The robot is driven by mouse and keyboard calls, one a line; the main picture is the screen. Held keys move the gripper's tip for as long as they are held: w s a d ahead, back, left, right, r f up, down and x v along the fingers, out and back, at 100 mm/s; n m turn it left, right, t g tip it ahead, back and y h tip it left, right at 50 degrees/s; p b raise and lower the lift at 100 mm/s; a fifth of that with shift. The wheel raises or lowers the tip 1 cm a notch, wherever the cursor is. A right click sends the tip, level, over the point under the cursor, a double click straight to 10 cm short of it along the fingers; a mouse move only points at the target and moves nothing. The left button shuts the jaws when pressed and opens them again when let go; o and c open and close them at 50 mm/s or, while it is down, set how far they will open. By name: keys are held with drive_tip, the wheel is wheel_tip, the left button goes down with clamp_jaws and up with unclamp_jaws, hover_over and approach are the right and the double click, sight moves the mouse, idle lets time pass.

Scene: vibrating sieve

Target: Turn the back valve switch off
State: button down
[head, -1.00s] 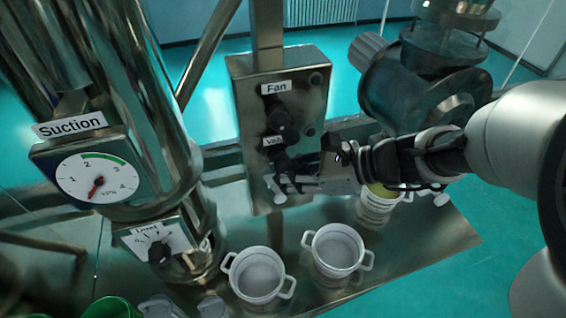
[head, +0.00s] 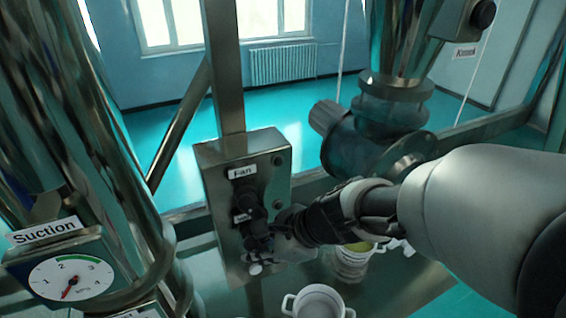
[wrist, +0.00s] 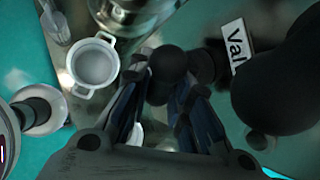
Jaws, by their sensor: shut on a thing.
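A metal control box (head: 225,265) stands upright at the middle left of the head view, with a "Fan" label near its top and a second label mostly hidden beside its lower knob. My gripper (head: 265,238) reaches it from the right, at the lower knob. In the wrist view, the dark round valve switch knob (wrist: 168,66) sits between my fingertips, beside a label reading "Val" (wrist: 237,45). My gripper (wrist: 165,92) is shut on this knob. The fingers hide part of the knob, so its on or off position cannot be read.
The fan knob (wrist: 285,85) looms close on the right in the wrist view. A white two-handled pot (head: 318,303) stands below the box, another pot (head: 352,262) behind my gripper. A suction gauge (head: 70,281) is at left. A black knob (head: 483,14) sits at top right.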

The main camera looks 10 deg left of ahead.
drive_tip(key=c, duration=1.8)
unclamp_jaws()
drive_tip(key=shift+o, duration=0.2)
drive_tip(key=v, duration=1.2)
drive_tip(key=s+d+f+n+h+b, duration=0.2)
drive_tip(key=s+d+f+n+b, duration=0.2)
drive_tip(key=f+b, duration=0.4)
drive_tip(key=s+d+f+n+t+h+b, duration=0.1)
drive_tip(key=s+d+f+n+h+b, duration=0.2)
drive_tip(key=d+f+n+b, duration=0.3)
drive_tip(key=s+d+f+n+t+h+b, duration=0.1)
drive_tip(key=s+d+f+n+b, duration=0.4)
drive_tip(key=f+b, duration=0.5)
wheel_tip(320, 180, down, 3)
drive_tip(key=shift+s+d+r+n+h, duration=0.1)
drive_tip(key=shift+s+d+n+h, duration=0.1)
drive_tip(key=shift+d+n+h, duration=0.5)
